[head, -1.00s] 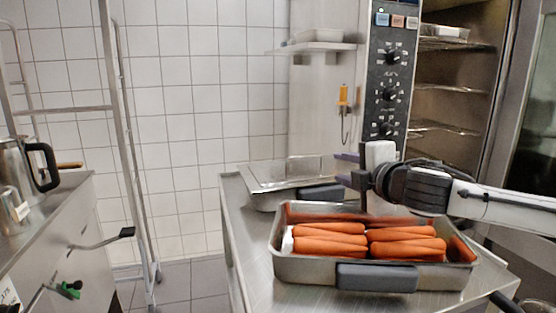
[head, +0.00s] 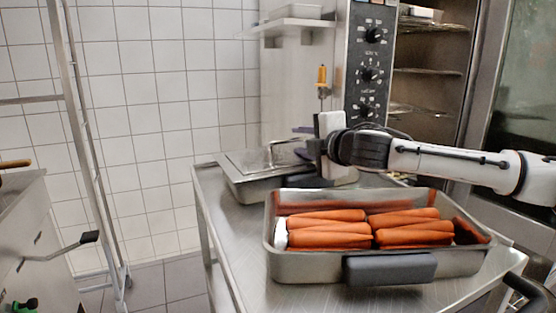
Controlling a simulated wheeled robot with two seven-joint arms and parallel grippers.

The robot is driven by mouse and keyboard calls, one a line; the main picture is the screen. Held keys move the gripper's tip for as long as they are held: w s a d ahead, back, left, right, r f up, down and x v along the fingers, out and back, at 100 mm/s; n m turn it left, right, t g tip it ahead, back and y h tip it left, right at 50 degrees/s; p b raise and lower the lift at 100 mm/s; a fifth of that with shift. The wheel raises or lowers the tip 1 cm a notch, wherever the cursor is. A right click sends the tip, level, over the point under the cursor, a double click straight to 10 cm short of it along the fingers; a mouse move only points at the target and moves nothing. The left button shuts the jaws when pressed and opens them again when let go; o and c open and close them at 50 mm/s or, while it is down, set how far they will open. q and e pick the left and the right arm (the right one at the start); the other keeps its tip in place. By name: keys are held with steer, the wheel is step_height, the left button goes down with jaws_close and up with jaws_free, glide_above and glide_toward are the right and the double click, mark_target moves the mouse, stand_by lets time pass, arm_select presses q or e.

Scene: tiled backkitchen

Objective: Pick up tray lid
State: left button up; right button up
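The metal tray lid (head: 246,162) lies on a steel tray at the back of the steel cart. Its raised wire handle (head: 271,152) stands up at its right part. My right gripper (head: 301,142) comes in from the right, just above the lid's right end and close to the handle. Its two dark purple fingers look apart, with nothing seen between them. Whether a finger touches the handle is not clear. The gripper and wrist hide part of the lid's right side. My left gripper is out of view.
The oven control panel (head: 366,75) and open oven racks are behind. A rack frame (head: 85,140) stands at left.

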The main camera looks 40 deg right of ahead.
steer(key=shift+w, duration=0.15)
steer(key=shift+s+r, duration=0.15)
steer(key=shift+s, duration=0.05)
steer(key=shift+c, duration=0.7)
jaws_close()
steer(key=shift+r, duration=0.15)
